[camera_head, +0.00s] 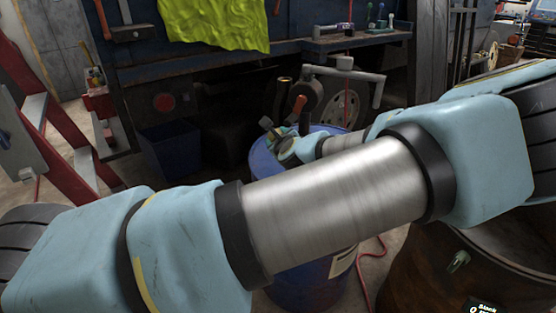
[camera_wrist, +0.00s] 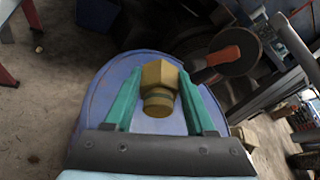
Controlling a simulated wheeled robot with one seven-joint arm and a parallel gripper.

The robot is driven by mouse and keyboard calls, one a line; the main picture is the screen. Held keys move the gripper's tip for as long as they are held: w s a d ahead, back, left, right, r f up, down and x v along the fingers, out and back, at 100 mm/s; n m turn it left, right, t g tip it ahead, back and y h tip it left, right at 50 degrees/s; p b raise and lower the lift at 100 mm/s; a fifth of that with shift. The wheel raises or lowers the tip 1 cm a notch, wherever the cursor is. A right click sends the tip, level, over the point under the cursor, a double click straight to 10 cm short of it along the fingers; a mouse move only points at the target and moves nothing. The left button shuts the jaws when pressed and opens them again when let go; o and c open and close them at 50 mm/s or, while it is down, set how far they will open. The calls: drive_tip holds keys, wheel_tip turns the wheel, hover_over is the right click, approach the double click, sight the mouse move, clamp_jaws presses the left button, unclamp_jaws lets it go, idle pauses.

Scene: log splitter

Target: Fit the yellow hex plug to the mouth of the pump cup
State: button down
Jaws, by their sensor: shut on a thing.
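The yellow hex plug (camera_wrist: 160,74) is between the two green fingers of my gripper (camera_wrist: 158,84) in the wrist view. My gripper is shut on it, with its round end facing the wrist camera. The plug is above the blue drum top (camera_wrist: 98,105). In the head view my gripper (camera_head: 277,134) is small and partly hidden behind my arm, over the drum's left side. A dark upright tube (camera_head: 284,92) with a tan rim stands on the pump just beyond; it may be the pump cup, but I cannot tell. The plug is apart from it.
A rusty barrel (camera_head: 420,270) stands at right; a red frame (camera_head: 50,120) at left.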

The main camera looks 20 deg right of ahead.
idle(0.3)
wheel_tip(320, 180, down, 9)
drive_tip(key=shift+r+p, duration=0.15)
drive_tip(key=shift+p, duration=0.7)
drive_tip(key=shift+f, duration=0.4)
drive_tip(key=shift+f+b, duration=0.25)
drive_tip(key=shift+b, duration=0.05)
drive_tip(key=shift+c, duration=1.2)
unclamp_jaws()
drive_tip(key=shift+a+r+p, duration=0.1)
drive_tip(key=shift+r+p, duration=0.05)
drive_tip(key=shift+p, duration=0.25)
